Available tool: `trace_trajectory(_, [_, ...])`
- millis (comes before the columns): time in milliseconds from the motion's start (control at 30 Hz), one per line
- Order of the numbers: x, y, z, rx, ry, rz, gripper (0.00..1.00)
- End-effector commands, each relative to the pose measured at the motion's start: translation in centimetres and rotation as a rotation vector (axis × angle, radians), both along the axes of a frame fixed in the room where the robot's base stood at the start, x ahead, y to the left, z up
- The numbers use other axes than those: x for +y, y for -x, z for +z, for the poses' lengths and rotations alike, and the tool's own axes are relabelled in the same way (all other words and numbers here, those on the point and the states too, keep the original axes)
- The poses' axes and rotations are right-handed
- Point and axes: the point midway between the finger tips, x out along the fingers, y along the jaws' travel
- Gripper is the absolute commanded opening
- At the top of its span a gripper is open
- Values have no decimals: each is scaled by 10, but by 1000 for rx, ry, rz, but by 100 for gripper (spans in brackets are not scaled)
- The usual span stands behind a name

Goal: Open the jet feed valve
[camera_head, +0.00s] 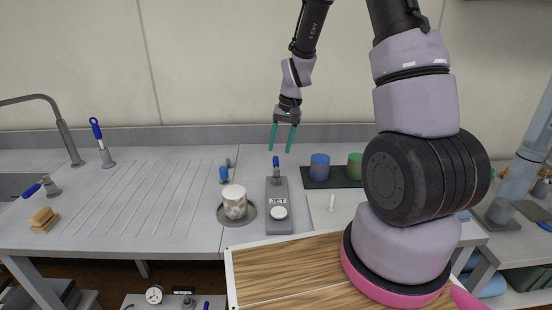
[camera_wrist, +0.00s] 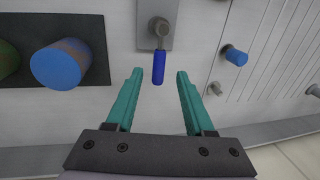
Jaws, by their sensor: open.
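A grey box (camera_head: 279,222) with a label that looks like "JET" stands on the counter, with a round white button or disc near its front. A small valve lever with a blue handle (camera_head: 276,162) rises at its back end. In the wrist view the blue handle (camera_wrist: 158,69) hangs from a grey metal pivot (camera_wrist: 158,27) on the box's end. My gripper (camera_head: 284,151) has teal fingers and is open and empty, above and behind the lever. In the wrist view the gripper (camera_wrist: 157,76) has the handle between its fingertips in the picture, with no visible contact.
A blue cup (camera_head: 319,166) and a green cup (camera_head: 355,167) stand on a dark mat to the right. A white cup (camera_head: 235,203) sits on a round grey plate to the left. A smaller blue-knobbed tap (camera_head: 223,174) stands behind it.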

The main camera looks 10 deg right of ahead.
Motion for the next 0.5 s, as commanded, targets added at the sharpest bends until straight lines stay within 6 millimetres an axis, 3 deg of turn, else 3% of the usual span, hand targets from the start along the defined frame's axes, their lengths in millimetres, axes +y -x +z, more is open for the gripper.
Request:
trace_trajectory(200, [7, -1, -36, 2, 0, 0, 53])
trace_trajectory(500, [10, -2, -51, -1, 0, 0, 53])
